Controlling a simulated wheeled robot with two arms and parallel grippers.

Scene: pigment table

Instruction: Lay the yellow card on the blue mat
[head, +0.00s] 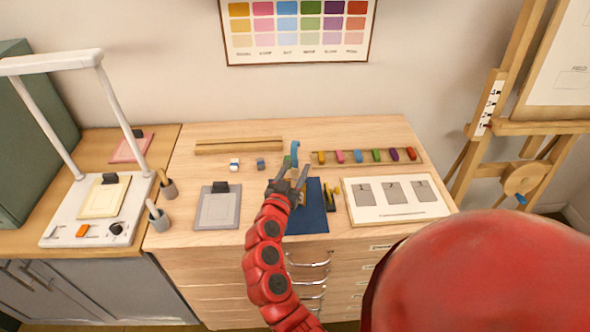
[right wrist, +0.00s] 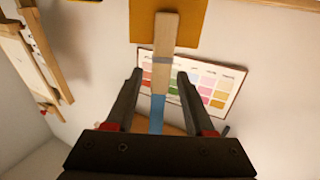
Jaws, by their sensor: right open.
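My right gripper (head: 292,172) is over the blue mat (head: 312,220) and covers part of it in the head view. In the right wrist view its fingers (right wrist: 158,78) are spread, with a pale wooden tab (right wrist: 165,38) between or just beyond them. The tab overlaps the yellow card (right wrist: 199,22), which shows at the top of that view. In the head view the card is mostly hidden by the gripper. I cannot tell whether the card touches the mat. My left gripper is not in view.
A white tray with numbered grey squares (head: 350,214) is right of the mat. A grey plate (head: 204,222) is to the left. Small yellow and black items (head: 333,192) stand beside the mat. Several coloured blocks (head: 358,156) line the back. An easel (head: 497,100) is at right.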

